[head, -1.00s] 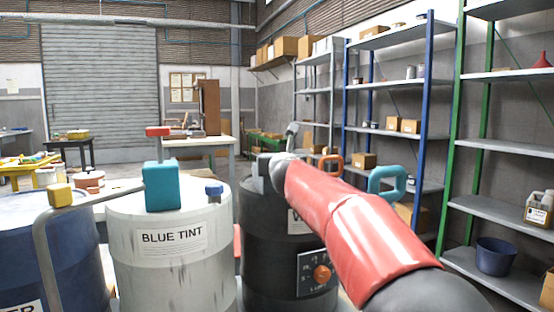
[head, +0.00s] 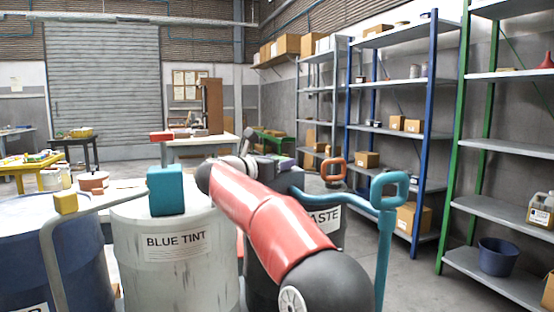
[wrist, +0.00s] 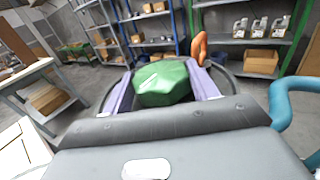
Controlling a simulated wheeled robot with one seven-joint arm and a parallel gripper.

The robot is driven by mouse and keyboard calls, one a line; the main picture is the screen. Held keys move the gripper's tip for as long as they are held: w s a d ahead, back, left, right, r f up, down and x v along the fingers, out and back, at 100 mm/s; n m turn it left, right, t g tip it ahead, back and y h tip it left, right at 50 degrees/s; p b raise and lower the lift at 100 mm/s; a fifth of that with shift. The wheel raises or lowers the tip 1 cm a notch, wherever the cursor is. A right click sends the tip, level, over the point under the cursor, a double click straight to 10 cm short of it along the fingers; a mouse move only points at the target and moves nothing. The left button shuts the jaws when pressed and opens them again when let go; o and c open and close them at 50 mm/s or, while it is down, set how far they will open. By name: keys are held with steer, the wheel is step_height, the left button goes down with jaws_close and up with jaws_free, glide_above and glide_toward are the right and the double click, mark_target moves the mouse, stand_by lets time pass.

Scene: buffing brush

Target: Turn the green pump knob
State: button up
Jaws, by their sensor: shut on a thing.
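The green knob (wrist: 163,84) is a faceted block, seen in the wrist view between the two purple fingers of my gripper (wrist: 165,85). My gripper is shut on it, with one finger on each side. Below the knob, the rim of a dark drum shows partly. In the head view my gripper (head: 285,163) is small, above the dark drum (head: 328,222) whose label ends in "ASTE". The green knob cannot be made out there, as my red arm and hand cover that spot.
A white "BLUE TINT" drum (head: 172,262) with a teal block (head: 165,190) stands left of my arm. A teal pipe with a loop handle (head: 388,195) rises close on the right. An orange loop handle (head: 333,170) is beyond the gripper. Shelves (head: 400,130) line the right wall.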

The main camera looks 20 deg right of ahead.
steer(key=shift+w+a+m+g+h+p, duration=0.15)
steer(key=shift+m+g+h+p, duration=0.15)
steer(key=shift+m+g+h, duration=0.65)
steer(key=shift+g, duration=0.55)
steer(key=o, duration=1)
steer(key=shift+c, duration=0.2)
steer(key=shift+y, duration=0.25)
